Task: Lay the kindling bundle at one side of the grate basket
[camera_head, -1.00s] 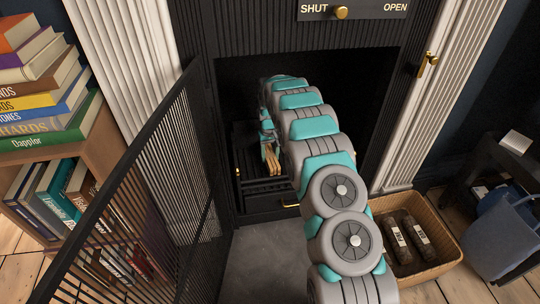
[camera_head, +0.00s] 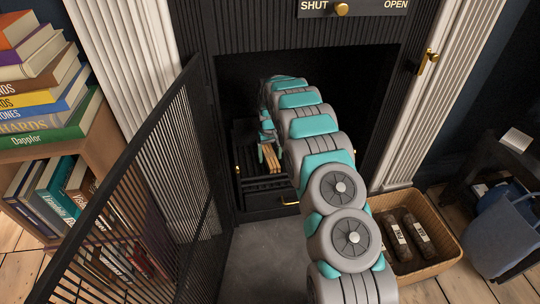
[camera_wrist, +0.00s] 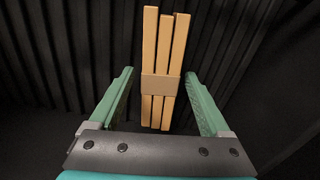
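The kindling bundle (camera_head: 270,158) is several pale sticks held by a tan band. It lies inside the fireplace opening, in the left part of the dark grate basket (camera_head: 262,185). In the wrist view the bundle (camera_wrist: 159,88) sits between my two green fingers, with a gap on each side. My gripper (camera_wrist: 160,100) is open around it and not visibly touching it. In the head view my gripper (camera_head: 270,152) is small and partly hidden by my arm. My arm also hides the right part of the basket.
A black mesh fire door (camera_head: 150,190) stands open at the left, beside a bookcase (camera_head: 105,125). A wicker basket (camera_head: 440,235) with dark bottle-like items stands at the right. A brass handle (camera_head: 290,203) is below the grate. The hearth (camera_head: 260,260) in front is clear.

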